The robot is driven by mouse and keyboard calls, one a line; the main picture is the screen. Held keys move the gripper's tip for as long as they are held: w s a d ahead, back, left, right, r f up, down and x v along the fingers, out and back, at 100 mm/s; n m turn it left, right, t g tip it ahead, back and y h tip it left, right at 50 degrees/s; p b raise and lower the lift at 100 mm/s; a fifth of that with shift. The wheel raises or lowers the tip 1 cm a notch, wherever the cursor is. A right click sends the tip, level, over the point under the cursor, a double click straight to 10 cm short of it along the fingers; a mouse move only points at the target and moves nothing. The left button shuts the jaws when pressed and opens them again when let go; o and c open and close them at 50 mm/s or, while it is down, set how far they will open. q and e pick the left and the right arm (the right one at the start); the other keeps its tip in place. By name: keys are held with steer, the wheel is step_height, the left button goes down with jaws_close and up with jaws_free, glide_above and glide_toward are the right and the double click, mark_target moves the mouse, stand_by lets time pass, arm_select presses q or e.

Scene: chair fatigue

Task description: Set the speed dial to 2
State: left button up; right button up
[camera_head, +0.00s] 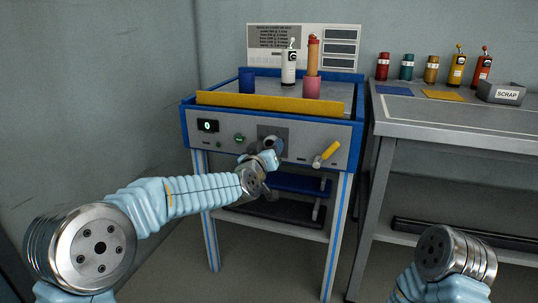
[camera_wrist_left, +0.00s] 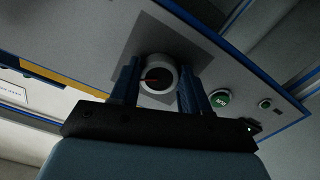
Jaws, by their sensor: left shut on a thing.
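The speed dial (camera_head: 273,142) sits on a dark square plate in the middle of the machine's grey front panel. In the left wrist view the dial (camera_wrist_left: 158,74) is a pale round knob with a red pointer line on its face. My left gripper (camera_head: 268,157) is at the dial in the head view and partly covers it. In the left wrist view its two dark blue fingers (camera_wrist_left: 158,84) are on either side of the knob, shut on it. The dial's number marks cannot be read. My right gripper is out of view.
A small display (camera_head: 207,126) reads 0. A green button (camera_wrist_left: 220,98) is beside the dial, and a yellow-handled lever (camera_head: 328,152) is to its right. Bottles and a yellow bar (camera_head: 270,104) are on the machine top. A grey side table (camera_head: 460,115) stands right with a scrap box (camera_head: 502,93).

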arm_select(q)
steer(key=shift+n+b, duration=1.75)
steer(key=shift+n, duration=1.45)
steer(key=o, duration=1.1)
steer(key=shift+c, duration=0.2)
steer(key=shift+s, duration=0.1)
steer(key=b+v, duration=0.1)
steer(key=v, duration=1.2)
steer(key=shift+s, duration=0.35)
